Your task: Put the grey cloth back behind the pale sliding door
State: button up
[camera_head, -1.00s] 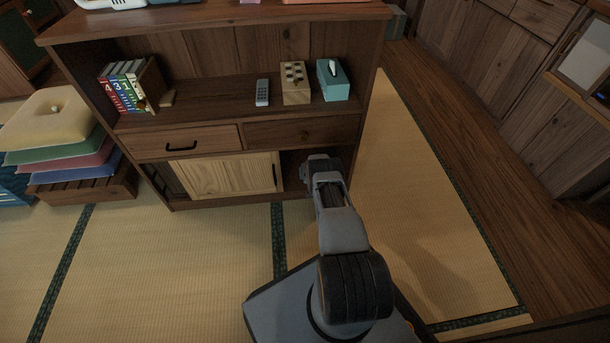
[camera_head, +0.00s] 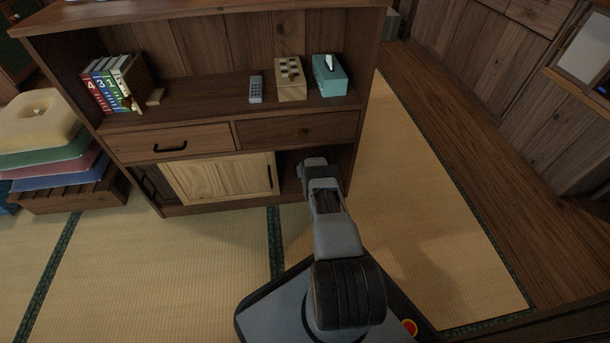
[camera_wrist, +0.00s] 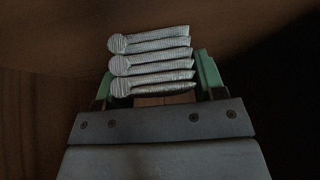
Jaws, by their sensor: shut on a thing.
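The pale sliding door (camera_head: 220,178) is in the lower part of the wooden cabinet, with a dark open gap to its right. My arm reaches to this gap, and the gripper's fingers are hidden from the head view. In the wrist view my gripper (camera_wrist: 156,75) is shut on the grey cloth (camera_wrist: 152,64), a striped, folded stack between the green fingers. Dark wooden surfaces surround it there. I cannot tell whether the cloth touches the compartment floor.
The cabinet's right side panel (camera_head: 366,100) stands close to my arm. Two drawers (camera_head: 172,142) are above the opening. A remote (camera_head: 256,89), a wooden box (camera_head: 290,80) and a teal tissue box (camera_head: 330,78) stand on the shelf. Stacked cushions (camera_head: 45,150) are at left.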

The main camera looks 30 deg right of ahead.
jog(key=shift+f, duration=0.1)
jog(key=o, duration=1)
jog(key=shift+a, duration=0.15)
jog(key=shift+c, duration=0.2)
jog(key=shift+r, duration=0.2)
jog(key=p+v, duration=0.5)
jog(key=p, duration=0.2)
jog(key=shift+w+r, duration=0.15)
jog(key=shift+r, duration=0.1)
jog(key=p+v, duration=0.6)
jog(key=p, duration=0.8)
jog(key=shift+s, duration=0.3)
jog(key=shift+a+r, duration=0.15)
